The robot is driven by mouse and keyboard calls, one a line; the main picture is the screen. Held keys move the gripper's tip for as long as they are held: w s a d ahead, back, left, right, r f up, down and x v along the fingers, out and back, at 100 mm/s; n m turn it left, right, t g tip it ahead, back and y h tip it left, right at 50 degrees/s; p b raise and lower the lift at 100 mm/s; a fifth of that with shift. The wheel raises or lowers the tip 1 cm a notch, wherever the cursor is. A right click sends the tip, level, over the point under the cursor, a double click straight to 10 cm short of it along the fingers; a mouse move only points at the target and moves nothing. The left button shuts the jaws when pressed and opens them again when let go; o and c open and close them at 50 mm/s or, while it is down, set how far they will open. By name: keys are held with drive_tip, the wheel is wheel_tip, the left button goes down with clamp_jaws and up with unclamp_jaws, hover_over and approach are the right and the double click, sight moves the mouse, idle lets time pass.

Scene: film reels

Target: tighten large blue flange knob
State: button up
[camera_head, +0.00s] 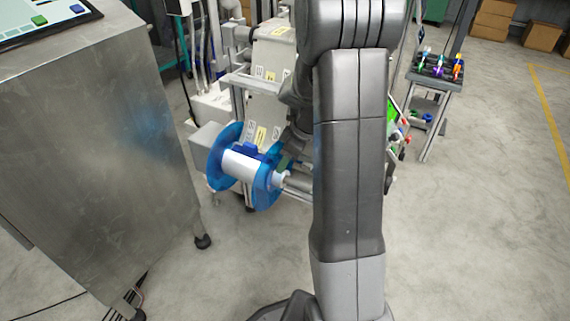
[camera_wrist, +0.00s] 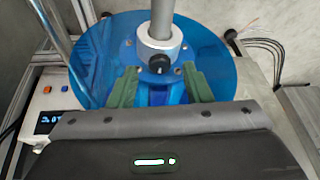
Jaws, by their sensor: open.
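A large translucent blue flange (camera_wrist: 215,50) fills the upper middle of the wrist view, with a metal collar (camera_wrist: 150,48) and a black knob (camera_wrist: 159,63) at its centre around a shaft. My gripper (camera_wrist: 160,87) is open, its green fingers spread below the collar. A darker blue part, likely the large blue flange knob (camera_wrist: 158,95), shows between them, partly hidden by the gripper body. I cannot tell whether the fingers touch it. In the head view, the reel has a white roll (camera_head: 240,165) between two blue flanges (camera_head: 265,193), with my gripper (camera_head: 284,161) beside the nearer one.
A steel cabinet (camera_head: 100,130) stands at the left. A machine with white panels (camera_head: 275,65) is behind the reel. A rack of coloured items (camera_head: 437,68) stands back right. The floor (camera_head: 470,220) at right is clear.

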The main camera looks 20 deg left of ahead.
drive_tip(key=shift+a+f, duration=0.15)
drive_tip(key=shift+f, duration=0.3)
drive_tip(key=shift+c, duration=0.5)
clamp_jaws()
drive_tip(key=m, duration=0.1)
drive_tip(key=m+t, duration=0.1)
drive_tip(key=m+p, duration=0.1)
drive_tip(key=m, duration=0.1)
drive_tip(key=shift+s+r, duration=0.1)
drive_tip(key=shift+s, duration=0.15)
drive_tip(key=shift+a+m+t+p, duration=0.1)
drive_tip(key=shift+m+t+p, duration=0.45)
drive_tip(key=shift+m, duration=0.35)
